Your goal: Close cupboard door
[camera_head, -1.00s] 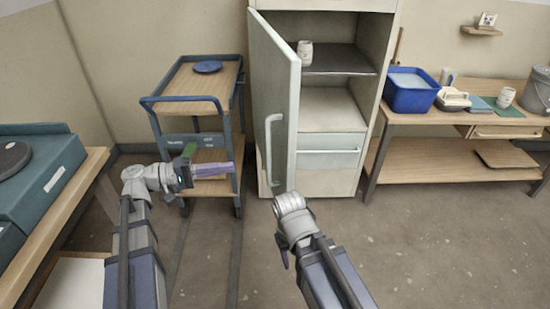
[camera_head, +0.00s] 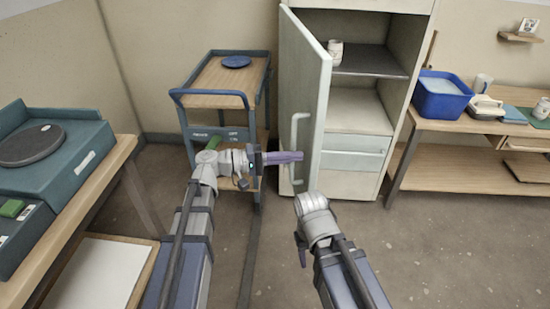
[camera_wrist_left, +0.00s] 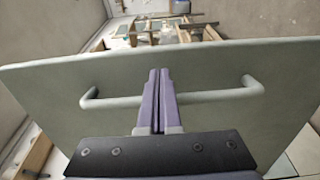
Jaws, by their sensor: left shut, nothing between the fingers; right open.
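The cupboard (camera_head: 348,110) stands at the back with its pale grey-green door (camera_head: 306,75) swung open toward me. A bar handle (camera_head: 295,140) runs upright on the door's outer face. My left gripper (camera_head: 300,156) is shut and empty, its purple fingers pointing at the door near the handle. In the left wrist view, the shut fingertips (camera_wrist_left: 158,75) overlap the middle of the handle (camera_wrist_left: 215,95) in front of the door (camera_wrist_left: 50,90); contact cannot be told. My right gripper (camera_head: 311,208) is low in front of the cupboard, away from the door, its fingers hardly visible.
A trolley (camera_head: 212,100) with a blue plate (camera_head: 236,61) stands left of the cupboard. A white mug (camera_head: 335,52) is on the cupboard's dark shelf. A workbench (camera_head: 448,165) with a blue tub (camera_head: 441,98) is right; a wooden table (camera_head: 75,190) is left.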

